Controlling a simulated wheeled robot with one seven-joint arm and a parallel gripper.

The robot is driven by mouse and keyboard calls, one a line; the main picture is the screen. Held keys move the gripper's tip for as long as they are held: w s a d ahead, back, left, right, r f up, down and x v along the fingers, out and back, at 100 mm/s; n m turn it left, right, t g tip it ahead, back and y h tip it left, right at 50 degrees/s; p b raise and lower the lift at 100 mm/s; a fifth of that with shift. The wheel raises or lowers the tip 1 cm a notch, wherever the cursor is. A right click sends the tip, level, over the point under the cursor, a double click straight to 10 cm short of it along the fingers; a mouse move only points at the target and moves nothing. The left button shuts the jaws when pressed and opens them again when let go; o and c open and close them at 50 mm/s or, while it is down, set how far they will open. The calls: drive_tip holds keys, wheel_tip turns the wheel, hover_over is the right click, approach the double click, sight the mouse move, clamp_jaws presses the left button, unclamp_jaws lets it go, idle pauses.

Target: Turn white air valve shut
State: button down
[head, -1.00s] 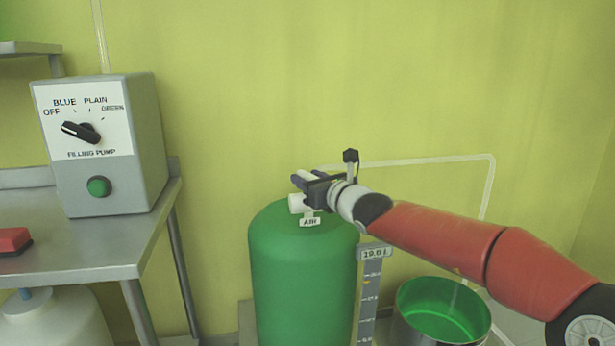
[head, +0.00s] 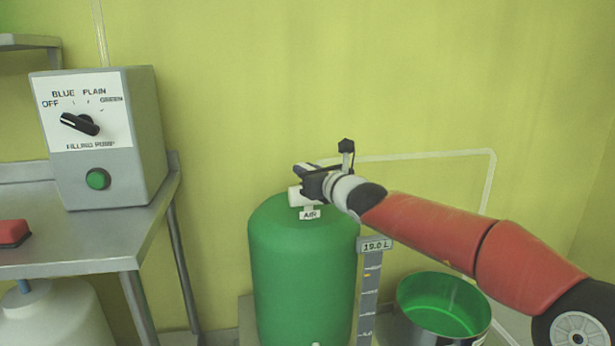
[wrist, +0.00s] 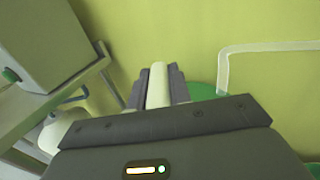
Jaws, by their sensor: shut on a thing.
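The white air valve (head: 296,196) sits on top of the green tank (head: 302,262), above a small label reading AIR (head: 310,214). My gripper (head: 302,172) is at the valve, reaching in from the right, and partly hides it in the head view. In the wrist view the two dark fingers (wrist: 157,88) are shut on the pale valve handle (wrist: 157,86), one on each side. The handle's far end shows between the fingertips; its base is hidden by my gripper.
A grey filling pump box (head: 105,140) with a black knob and green button stands on a metal table (head: 110,240) at left, beside a red object (head: 14,233). A level gauge (head: 370,290) and a metal pot with green inside (head: 440,305) stand right of the tank.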

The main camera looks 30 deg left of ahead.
drive_tip(key=f+m+t+b, duration=0.1)
drive_tip(key=b, duration=0.3)
drive_tip(key=shift+w+h, duration=0.1)
drive_tip(key=shift+h, duration=0.3)
drive_tip(key=shift+t+b, duration=0.4)
drive_tip(key=shift+b, duration=0.55)
drive_tip(key=shift+m+h+b, duration=0.3)
drive_tip(key=shift+b, duration=0.4)
drive_tip(key=m+t+h+b, duration=0.1)
drive_tip(key=b, duration=0.3)
drive_tip(key=shift+a+f+t+h, duration=0.1)
drive_tip(key=shift+a+t+h, duration=0.05)
drive_tip(key=shift+t+h, duration=0.2)
drive_tip(key=shift+r+m+t+h, duration=0.3)
drive_tip(key=shift+m+t+h, duration=0.45)
drive_tip(key=shift+m, duration=0.05)
drive_tip(key=shift+d, duration=0.2)
drive_tip(key=c, duration=1.3)
unclamp_jaws()
drive_tip(key=shift+r, duration=0.1)
